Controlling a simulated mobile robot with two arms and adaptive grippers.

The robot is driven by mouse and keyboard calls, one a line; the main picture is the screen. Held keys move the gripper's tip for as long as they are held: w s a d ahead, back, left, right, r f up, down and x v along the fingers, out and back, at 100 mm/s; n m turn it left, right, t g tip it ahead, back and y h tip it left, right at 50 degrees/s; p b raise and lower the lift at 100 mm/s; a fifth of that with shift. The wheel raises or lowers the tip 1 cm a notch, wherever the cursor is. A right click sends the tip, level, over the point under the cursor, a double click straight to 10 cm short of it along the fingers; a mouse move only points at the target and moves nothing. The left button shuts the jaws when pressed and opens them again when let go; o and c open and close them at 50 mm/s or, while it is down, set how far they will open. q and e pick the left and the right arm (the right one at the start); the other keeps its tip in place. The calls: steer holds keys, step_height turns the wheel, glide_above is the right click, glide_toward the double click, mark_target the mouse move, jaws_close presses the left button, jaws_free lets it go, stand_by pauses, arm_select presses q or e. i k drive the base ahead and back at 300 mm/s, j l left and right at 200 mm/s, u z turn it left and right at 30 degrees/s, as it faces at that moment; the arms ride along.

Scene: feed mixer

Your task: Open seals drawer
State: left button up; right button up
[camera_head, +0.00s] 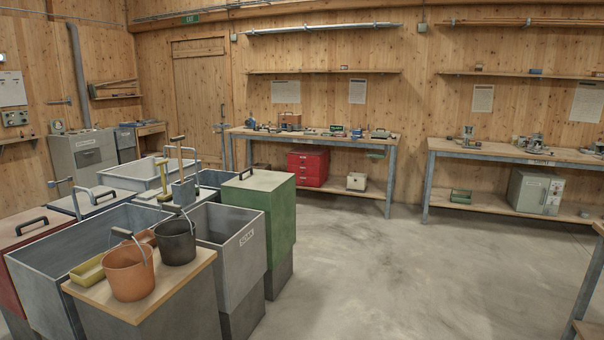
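A red cabinet with several drawers (308,168) stands on the lower shelf of the far workbench, across the room. Its drawers look closed. The labels on their fronts are too small to read, so I cannot tell which one is the seals drawer. Neither of my grippers shows in the head view.
Grey bins (230,232), a green bin (262,206) and a wooden-topped stand with an orange bucket (129,272) crowd the left foreground. The far workbench (345,141) and right workbench (500,152) line the back wall. The concrete floor (370,270) in the middle is clear.

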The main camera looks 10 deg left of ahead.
mark_target(313, 171)
steer(key=i+z, duration=0.1)
steer(key=i, duration=2.45)
steer(key=i+z, duration=0.15)
steer(key=i, duration=1.1)
steer(key=i+j+u, duration=0.25)
steer(key=i, duration=0.55)
steer(key=i+l+u, duration=0.2)
steer(key=i, duration=0.6)
steer(key=i+u, duration=0.25)
steer(key=i, duration=0.55)
steer(key=i+l, duration=0.1)
steer(key=i, duration=1.55)
steer(key=i+j+u, duration=0.05)
steer(key=j, duration=0.05)
